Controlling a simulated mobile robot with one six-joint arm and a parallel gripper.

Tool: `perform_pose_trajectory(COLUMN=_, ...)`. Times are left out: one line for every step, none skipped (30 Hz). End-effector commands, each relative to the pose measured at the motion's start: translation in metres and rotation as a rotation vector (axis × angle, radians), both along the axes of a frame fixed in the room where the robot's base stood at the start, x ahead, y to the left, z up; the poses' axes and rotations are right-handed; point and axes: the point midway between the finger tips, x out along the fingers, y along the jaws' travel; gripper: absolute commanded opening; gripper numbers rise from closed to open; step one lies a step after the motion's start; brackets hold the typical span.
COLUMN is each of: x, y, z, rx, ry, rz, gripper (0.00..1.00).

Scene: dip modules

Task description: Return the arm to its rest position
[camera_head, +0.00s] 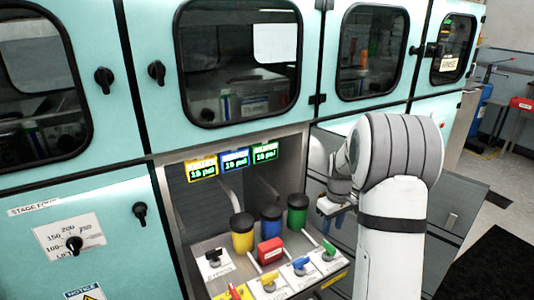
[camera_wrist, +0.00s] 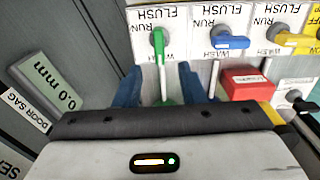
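My arm (camera_head: 392,225) reaches in from the right in the head view, bent at a grey-ribbed joint. My gripper (camera_head: 332,207) is beside the right side of the open panel bay, near the green canister. In the wrist view my gripper (camera_wrist: 158,72) shows two blue fingers spread apart. A green lever handle (camera_wrist: 159,42) lies just beyond the fingertips, and a thin white rod runs between the fingers. I see no object gripped; contact with the rod cannot be told.
The bay holds yellow (camera_head: 242,232), blue (camera_head: 271,226) and green (camera_head: 297,214) canisters, a red block (camera_head: 270,250) and several levers. Teal cabinets with dark windows and black knobs surround it. A display (camera_wrist: 50,82) reads 0.0 mm.

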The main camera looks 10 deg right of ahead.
Motion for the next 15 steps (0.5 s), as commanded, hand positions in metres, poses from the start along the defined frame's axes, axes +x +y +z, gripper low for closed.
perform_pose_trajectory(x=-0.003, y=0.004, z=0.009, rx=-0.003, ry=-0.007, rz=-0.004, gripper=0.36)
perform_pose_trajectory(x=-0.006, y=0.008, z=0.015, rx=-0.003, ry=-0.011, rz=-0.009, gripper=0.36)
perform_pose_trajectory(x=-0.011, y=0.014, z=0.025, rx=-0.005, ry=-0.018, rz=-0.017, gripper=0.36)
perform_pose_trajectory(x=-0.016, y=0.02, z=0.034, rx=-0.006, ry=-0.024, rz=-0.026, gripper=0.36)
perform_pose_trajectory(x=-0.022, y=0.026, z=0.043, rx=-0.008, ry=-0.03, rz=-0.035, gripper=0.36)
perform_pose_trajectory(x=-0.031, y=0.035, z=0.057, rx=-0.009, ry=-0.04, rz=-0.049, gripper=0.36)
perform_pose_trajectory(x=-0.039, y=0.043, z=0.067, rx=-0.011, ry=-0.048, rz=-0.062, gripper=0.36)
perform_pose_trajectory(x=-0.047, y=0.05, z=0.077, rx=-0.012, ry=-0.057, rz=-0.075, gripper=0.36)
perform_pose_trajectory(x=-0.059, y=0.06, z=0.089, rx=-0.012, ry=-0.068, rz=-0.092, gripper=0.36)
perform_pose_trajectory(x=-0.068, y=0.067, z=0.098, rx=-0.012, ry=-0.075, rz=-0.105, gripper=0.36)
perform_pose_trajectory(x=-0.077, y=0.074, z=0.106, rx=-0.011, ry=-0.083, rz=-0.117, gripper=0.36)
perform_pose_trajectory(x=-0.09, y=0.082, z=0.116, rx=-0.011, ry=-0.095, rz=-0.135, gripper=0.36)
perform_pose_trajectory(x=-0.1, y=0.089, z=0.123, rx=-0.01, ry=-0.102, rz=-0.148, gripper=0.36)
perform_pose_trajectory(x=-0.109, y=0.095, z=0.13, rx=-0.008, ry=-0.11, rz=-0.162, gripper=0.36)
perform_pose_trajectory(x=-0.123, y=0.102, z=0.138, rx=-0.007, ry=-0.12, rz=-0.179, gripper=0.36)
